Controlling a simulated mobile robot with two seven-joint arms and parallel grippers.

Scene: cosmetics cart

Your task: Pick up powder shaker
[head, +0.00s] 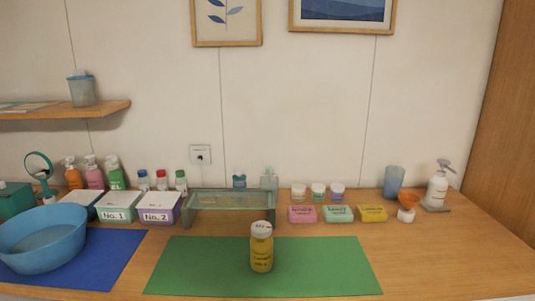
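The powder shaker (261,251) looks like a yellow bottle with a pale cap. It stands upright on the green mat (330,267), near the mat's middle. Nothing touches it or covers it in the head view. Neither of my grippers is in view.
A blue bowl (42,240) sits on a blue mat (100,268) at the left. Boxes No. 1 (115,213) and No. 2 (158,214), a glass riser (232,195), soaps and a pump bottle (437,187) line the back. The mat around the shaker is clear.

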